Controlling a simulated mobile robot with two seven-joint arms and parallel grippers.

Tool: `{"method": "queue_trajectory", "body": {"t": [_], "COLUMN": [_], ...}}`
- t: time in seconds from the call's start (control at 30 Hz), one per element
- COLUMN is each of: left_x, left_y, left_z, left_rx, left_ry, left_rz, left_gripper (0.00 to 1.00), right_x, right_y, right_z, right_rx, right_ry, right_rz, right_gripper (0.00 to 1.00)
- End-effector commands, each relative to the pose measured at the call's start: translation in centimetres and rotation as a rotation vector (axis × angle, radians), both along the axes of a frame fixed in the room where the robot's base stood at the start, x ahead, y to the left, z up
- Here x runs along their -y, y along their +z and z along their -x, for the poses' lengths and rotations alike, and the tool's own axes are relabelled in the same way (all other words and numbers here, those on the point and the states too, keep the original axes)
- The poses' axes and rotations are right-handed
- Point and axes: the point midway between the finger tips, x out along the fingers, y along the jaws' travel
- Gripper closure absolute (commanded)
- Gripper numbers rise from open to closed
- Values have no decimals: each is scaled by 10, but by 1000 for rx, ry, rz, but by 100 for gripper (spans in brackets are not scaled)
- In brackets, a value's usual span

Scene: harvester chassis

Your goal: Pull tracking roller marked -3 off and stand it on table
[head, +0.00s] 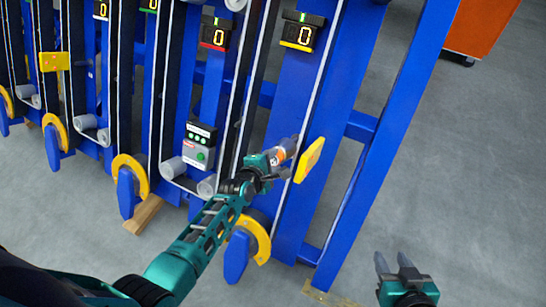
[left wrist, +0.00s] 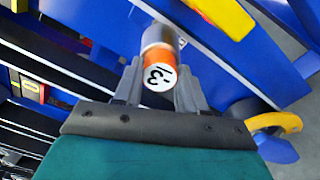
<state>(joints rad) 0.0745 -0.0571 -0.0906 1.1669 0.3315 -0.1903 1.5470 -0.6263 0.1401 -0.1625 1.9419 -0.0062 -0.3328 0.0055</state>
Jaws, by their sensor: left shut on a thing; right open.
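The tracking roller marked -3 shows in the left wrist view (left wrist: 160,70), with an orange band, a white end face and a grey body behind. In the head view the roller (head: 279,155) is small, in front of a blue post. My left gripper (head: 283,161) is shut on it, one finger on each side in the left wrist view (left wrist: 158,85). I cannot tell whether the roller's far end still touches the machine. My right gripper (head: 393,262) is open and empty, low at the right over the floor. No table is in view.
The blue harvester frame (head: 345,75) has narrow belts and grey rollers. A yellow plate (head: 310,160) is just right of my left gripper. Yellow curved guards (head: 262,240) stick out below. A green-button control box (head: 199,147) is to the left.

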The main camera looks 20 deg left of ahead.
Motion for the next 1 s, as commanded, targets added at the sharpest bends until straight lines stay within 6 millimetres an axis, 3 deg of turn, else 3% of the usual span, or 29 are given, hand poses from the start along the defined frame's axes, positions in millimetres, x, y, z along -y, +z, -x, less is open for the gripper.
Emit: {"method": "queue_trajectory", "body": {"t": [0.47, 1.0], "left_x": [0, 0], "left_y": [2, 15], "left_z": [-1, 15], "left_rx": [5, 5], "left_ry": [1, 0], "left_rz": [0, 0], "left_gripper": [100, 100], "right_x": [1, 1], "right_y": [-1, 20], "right_z": [0, 0], "right_rx": [-4, -4], "right_ry": [2, 2], "right_rz": [3, 4], "right_gripper": [57, 57]}}
